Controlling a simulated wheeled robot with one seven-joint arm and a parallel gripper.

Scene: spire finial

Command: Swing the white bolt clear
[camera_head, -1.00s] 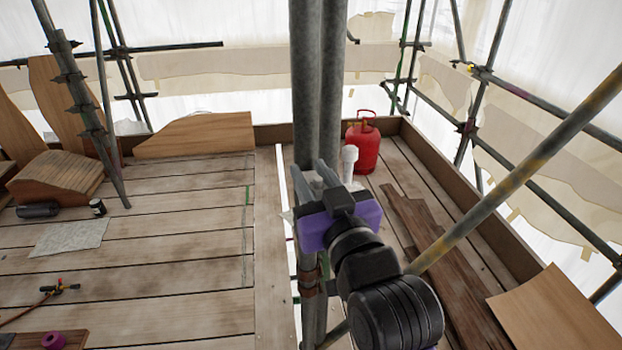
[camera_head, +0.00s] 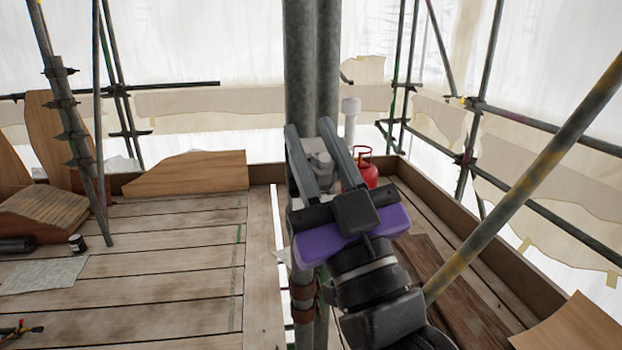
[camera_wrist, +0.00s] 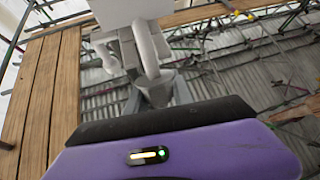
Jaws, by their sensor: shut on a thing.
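The white bolt (camera_head: 350,115) shows in the head view as a pale upright shank with a wider head. Its lower part is hidden behind the right finger of my gripper (camera_head: 322,150). My gripper points up and away beside the paired grey tubes (camera_head: 314,60), its fingers on either side of a pale grey piece. I cannot see clearly where this piece joins the bolt. In the wrist view a pale curved bar (camera_wrist: 147,50) stands before a white block, just beyond the dark edge of my gripper. My gripper is shut, though the contact is mostly hidden.
A rusty diagonal tube (camera_head: 530,180) crosses to the right. Low toe boards edge the platform. Wooden panels (camera_head: 185,175) lean at the left; the plank deck between is largely clear.

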